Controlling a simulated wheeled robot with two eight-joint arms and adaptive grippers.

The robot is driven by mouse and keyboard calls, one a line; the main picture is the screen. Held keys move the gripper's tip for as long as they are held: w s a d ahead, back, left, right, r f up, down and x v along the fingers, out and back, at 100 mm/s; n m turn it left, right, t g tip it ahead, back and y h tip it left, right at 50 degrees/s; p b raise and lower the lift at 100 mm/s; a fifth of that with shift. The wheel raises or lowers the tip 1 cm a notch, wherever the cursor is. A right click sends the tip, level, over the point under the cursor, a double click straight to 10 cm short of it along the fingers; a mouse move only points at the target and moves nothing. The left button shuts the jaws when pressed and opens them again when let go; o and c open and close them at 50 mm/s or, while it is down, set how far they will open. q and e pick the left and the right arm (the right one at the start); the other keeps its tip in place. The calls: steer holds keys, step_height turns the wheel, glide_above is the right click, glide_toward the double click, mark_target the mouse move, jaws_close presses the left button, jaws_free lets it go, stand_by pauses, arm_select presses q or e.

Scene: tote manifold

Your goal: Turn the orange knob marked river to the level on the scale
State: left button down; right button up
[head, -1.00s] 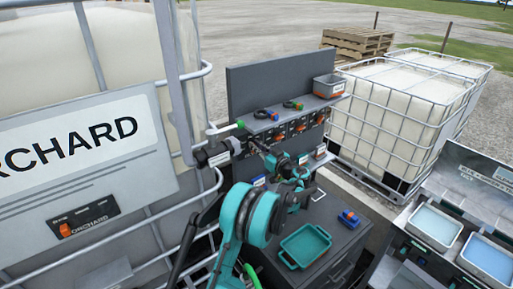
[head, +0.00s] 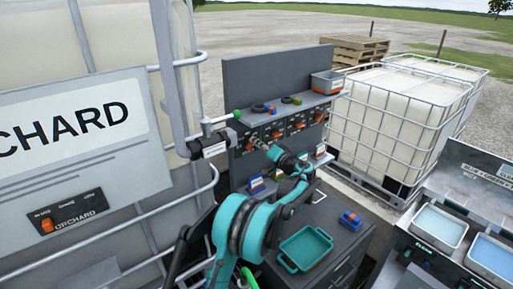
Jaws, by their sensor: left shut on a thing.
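A row of orange knobs runs along the dark panel (head: 262,75) at the back of the bench; one knob (head: 299,126) shows clear of my arm, and another (head: 277,134) is left of it. My left gripper (head: 256,142) reaches the left end of this row and is shut on an orange knob, which it mostly hides. The markings by the knobs are too small to read, so I cannot tell which is river or where its pointer stands. My right gripper is not in view.
A large tank with an ORCHARD sign (head: 75,140), with its own orange knob (head: 46,226), stands at left. A teal tray (head: 303,248) and a blue item (head: 350,220) lie on the bench. Caged tanks (head: 390,125) and liquid tubs (head: 437,226) are at right.

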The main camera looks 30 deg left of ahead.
arm_select(q)
steer(key=shift+w+f+m+b, duration=0.15)
steer(key=shift+m+b, duration=0.35)
steer(key=shift+m, duration=0.75)
steer(key=shift+f+m+b, duration=0.2)
steer(key=shift+m+b, duration=0.3)
steer(key=shift+m, duration=0.8)
steer(key=shift+w+f+m+b, duration=0.15)
steer(key=shift+m+b, duration=0.35)
steer(key=shift+m, duration=0.75)
steer(key=shift+s, duration=0.1)
steer(key=c, duration=1.7)
jaws_free()
steer(key=shift+o, duration=0.8)
steer(key=shift+a+f, duration=0.1)
steer(key=shift+f, duration=0.05)
steer(key=v, duration=1.2)
